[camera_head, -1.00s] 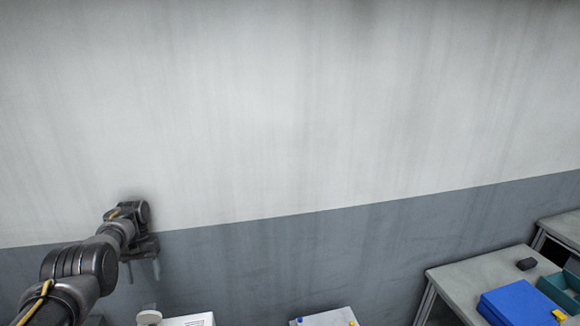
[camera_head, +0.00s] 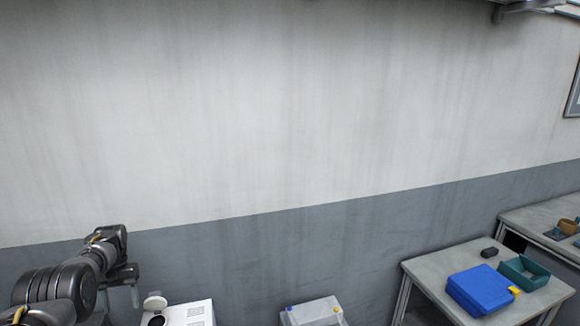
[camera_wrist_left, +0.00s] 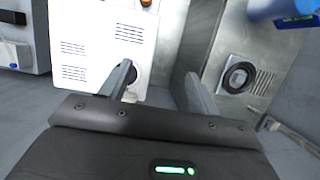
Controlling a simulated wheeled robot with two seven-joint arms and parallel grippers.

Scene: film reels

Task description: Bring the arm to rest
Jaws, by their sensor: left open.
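My left arm comes in from the left edge of the head view. Its gripper (camera_head: 123,291) hangs with its fingers down, at the left of a white machine (camera_head: 190,314). In the left wrist view the two fingers of my left gripper (camera_wrist_left: 160,92) stand apart with nothing between them. The white machine (camera_wrist_left: 85,30) shows behind the left finger. My right gripper is in no view.
A grey-white box (camera_head: 312,311) stands at the bottom middle of the head view. At the right, a table (camera_head: 425,270) bears a blue case (camera_head: 482,291), a teal bin (camera_head: 525,270) and a small dark block (camera_head: 489,252). A wall fills the background.

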